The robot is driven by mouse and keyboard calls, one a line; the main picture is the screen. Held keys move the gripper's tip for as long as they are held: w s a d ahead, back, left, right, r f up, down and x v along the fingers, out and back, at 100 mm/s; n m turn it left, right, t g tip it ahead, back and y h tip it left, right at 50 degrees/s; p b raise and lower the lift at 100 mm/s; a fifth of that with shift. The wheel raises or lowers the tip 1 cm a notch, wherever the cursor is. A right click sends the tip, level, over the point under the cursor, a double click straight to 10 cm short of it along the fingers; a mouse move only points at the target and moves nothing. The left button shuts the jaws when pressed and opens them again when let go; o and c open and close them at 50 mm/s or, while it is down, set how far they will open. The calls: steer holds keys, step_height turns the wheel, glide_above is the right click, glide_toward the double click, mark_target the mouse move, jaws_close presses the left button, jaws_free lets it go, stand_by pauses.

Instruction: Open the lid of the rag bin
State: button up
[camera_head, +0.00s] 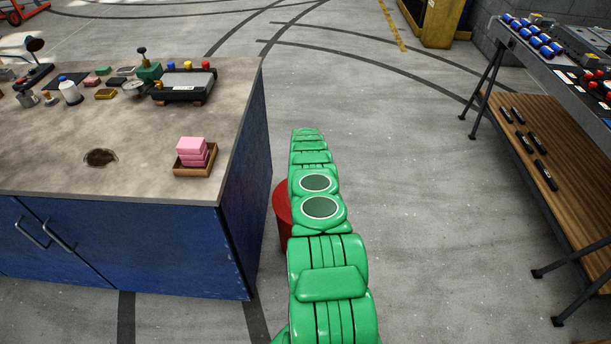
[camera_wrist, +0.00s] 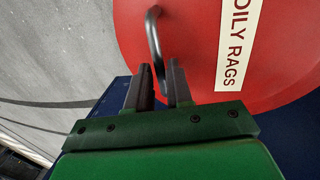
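The rag bin (camera_head: 282,215) is a red round bin on the floor beside the blue workbench. In the head view my green arm hides most of it. In the wrist view its red lid (camera_wrist: 190,40) fills the upper middle, with a white label (camera_wrist: 234,45) reading "OILY RAGS". A dark grey bent-bar handle (camera_wrist: 153,35) stands on the lid, and its lower end reaches down between my fingertips. My gripper (camera_wrist: 158,82) is open, with its two dark fingers apart on either side of the handle. I cannot tell whether either finger touches it. The lid looks closed.
The blue workbench (camera_head: 235,225) stands close on the left, its top holding a wooden tray (camera_head: 194,169) of pink blocks and several tools. A shelved table (camera_head: 560,140) is at the right. The floor (camera_head: 420,200) between is clear.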

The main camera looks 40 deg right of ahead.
jaws_close()
steer(key=shift+r, duration=0.2)
